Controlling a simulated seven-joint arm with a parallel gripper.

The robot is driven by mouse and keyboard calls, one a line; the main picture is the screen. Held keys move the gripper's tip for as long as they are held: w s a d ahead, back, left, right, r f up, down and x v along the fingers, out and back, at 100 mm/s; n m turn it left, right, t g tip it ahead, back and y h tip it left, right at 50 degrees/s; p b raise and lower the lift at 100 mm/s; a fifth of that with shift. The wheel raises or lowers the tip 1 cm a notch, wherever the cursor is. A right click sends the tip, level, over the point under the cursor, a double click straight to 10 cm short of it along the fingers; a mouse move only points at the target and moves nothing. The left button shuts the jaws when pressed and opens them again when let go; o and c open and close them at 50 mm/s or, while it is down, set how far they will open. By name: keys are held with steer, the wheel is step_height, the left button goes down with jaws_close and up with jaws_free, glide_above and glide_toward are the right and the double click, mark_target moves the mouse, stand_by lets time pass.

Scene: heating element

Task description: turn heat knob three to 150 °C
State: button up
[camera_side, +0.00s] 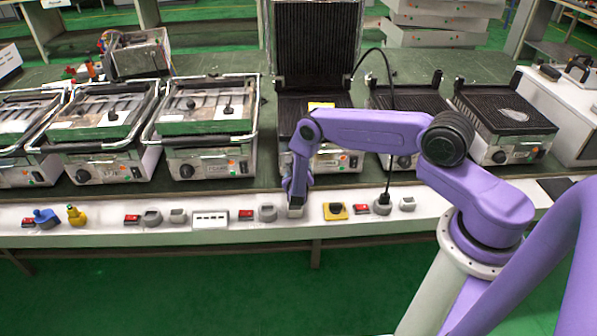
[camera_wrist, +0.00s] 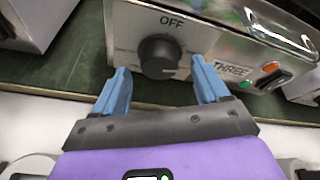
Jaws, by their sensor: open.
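The heat knob (camera_wrist: 158,56) is a black round dial on a metal front panel, in the upper middle of the wrist view. The word OFF is printed above it and the label THREE (camera_wrist: 232,69) is to its right. No 150 °C mark is legible. My gripper (camera_wrist: 160,70) is open, with one blue finger low on each side of the knob and nothing held. The fingers appear short of the knob, but the exact gap is hard to judge. In the side view my gripper (camera_side: 295,208) points down in front of the grill (camera_side: 335,160), and my arm hides its knob.
An orange light and a switch (camera_wrist: 272,78) sit right of the label. Other grills (camera_side: 207,135) stand on both sides. The grill's ribbed lid (camera_side: 315,45) stands raised. Sockets, red switches and a yellow outlet (camera_side: 335,211) line the bench's front edge.

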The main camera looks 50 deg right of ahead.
steer(key=shift+x, duration=0.8)
steer(key=c, duration=1)
steer(key=shift+c, duration=0.2)
steer(key=shift+s, duration=0.1)
steer(key=m+t+y, duration=0.1)
steer(key=m, duration=0.2)
steer(key=m+t+y, duration=0.1)
steer(key=m+t, duration=0.1)
steer(key=m, duration=0.1)
steer(key=shift+s+f+y, duration=0.1)
steer(key=shift+y, duration=0.3)
